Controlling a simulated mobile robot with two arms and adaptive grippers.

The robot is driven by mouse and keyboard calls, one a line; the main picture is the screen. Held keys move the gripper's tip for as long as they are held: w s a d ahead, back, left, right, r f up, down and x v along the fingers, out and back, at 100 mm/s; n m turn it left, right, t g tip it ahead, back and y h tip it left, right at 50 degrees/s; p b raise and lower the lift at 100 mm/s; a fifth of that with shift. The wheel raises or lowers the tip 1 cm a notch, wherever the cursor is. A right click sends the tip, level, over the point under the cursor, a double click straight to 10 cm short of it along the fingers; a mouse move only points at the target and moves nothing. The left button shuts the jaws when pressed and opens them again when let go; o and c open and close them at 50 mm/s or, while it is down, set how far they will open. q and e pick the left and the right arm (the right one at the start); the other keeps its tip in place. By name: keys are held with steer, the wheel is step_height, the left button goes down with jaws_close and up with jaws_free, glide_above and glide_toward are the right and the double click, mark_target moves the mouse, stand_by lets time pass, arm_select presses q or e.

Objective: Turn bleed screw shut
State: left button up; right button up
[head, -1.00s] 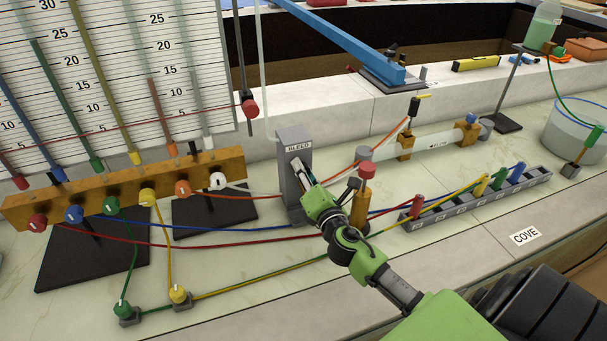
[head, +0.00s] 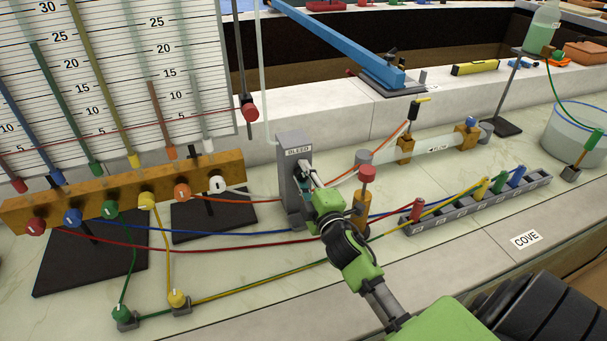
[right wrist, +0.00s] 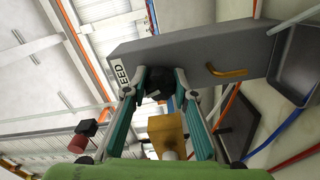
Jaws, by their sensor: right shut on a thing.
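The grey upright block labelled BLEED (head: 293,190) stands on the pale bench, left of my right arm. It also fills the upper middle of the right wrist view (right wrist: 205,48), with its label at the left end. A dark round knob, the bleed screw (right wrist: 158,83), sits on the block's face. My right gripper (head: 305,172) is at that face, shut on the screw with one finger on each side (right wrist: 160,80). The fingers hide most of the screw in the head view. How far it is turned cannot be told. My left gripper is out of view.
A brass post with a red knob (head: 367,174) stands close right of my gripper. Coloured tubes cross the bench around the block. The wooden valve manifold (head: 120,195) is left; a grey rack (head: 478,205) with coloured plugs is right.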

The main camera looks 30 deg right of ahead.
steer(key=shift+f+m+p, duration=0.1)
steer(key=shift+m+p, duration=0.2)
steer(key=shift+m, duration=1.3)
steer(key=o, duration=1.1)
steer(key=v, duration=1.2)
